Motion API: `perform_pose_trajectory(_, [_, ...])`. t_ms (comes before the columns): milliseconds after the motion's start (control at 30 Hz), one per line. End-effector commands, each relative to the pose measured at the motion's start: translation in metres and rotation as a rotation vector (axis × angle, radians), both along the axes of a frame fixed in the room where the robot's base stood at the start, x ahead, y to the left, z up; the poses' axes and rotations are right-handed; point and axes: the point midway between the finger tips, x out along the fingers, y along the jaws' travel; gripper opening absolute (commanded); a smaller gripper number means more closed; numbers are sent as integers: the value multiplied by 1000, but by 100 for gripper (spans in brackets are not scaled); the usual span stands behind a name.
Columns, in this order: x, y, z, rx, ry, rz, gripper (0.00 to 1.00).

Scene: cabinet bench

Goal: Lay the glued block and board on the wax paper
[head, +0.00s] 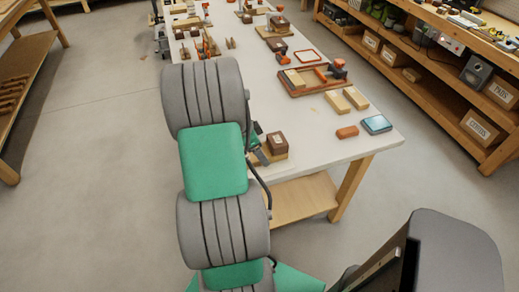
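A dark brown block (277,142) sits on a pale wooden board (268,155) near the front left corner of the white bench, just right of my arm. My arm covers the board's left part. A small dark part of my gripper (260,156) shows beside the block and board; the rest is hidden behind my arm. I cannot tell whether its fingers are open or touch the block or board. I cannot make out the wax paper in this view.
The white bench (325,127) has a blue-topped box (376,124), an orange-brown block (347,132), two pale wood strips (337,103) and a wooden tray (300,91) with tools. Further blocks and tools stand behind.

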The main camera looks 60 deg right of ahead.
Motion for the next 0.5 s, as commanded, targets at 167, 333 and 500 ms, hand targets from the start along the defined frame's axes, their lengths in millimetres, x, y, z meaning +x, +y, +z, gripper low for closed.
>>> perform_pose_trajectory(167, [0,0,0,0,0,0,94])
perform_pose_trajectory(333, [0,0,1,0,0,0,94])
perform_pose_trajectory(500, [4,2,14,-4,-3,2,94])
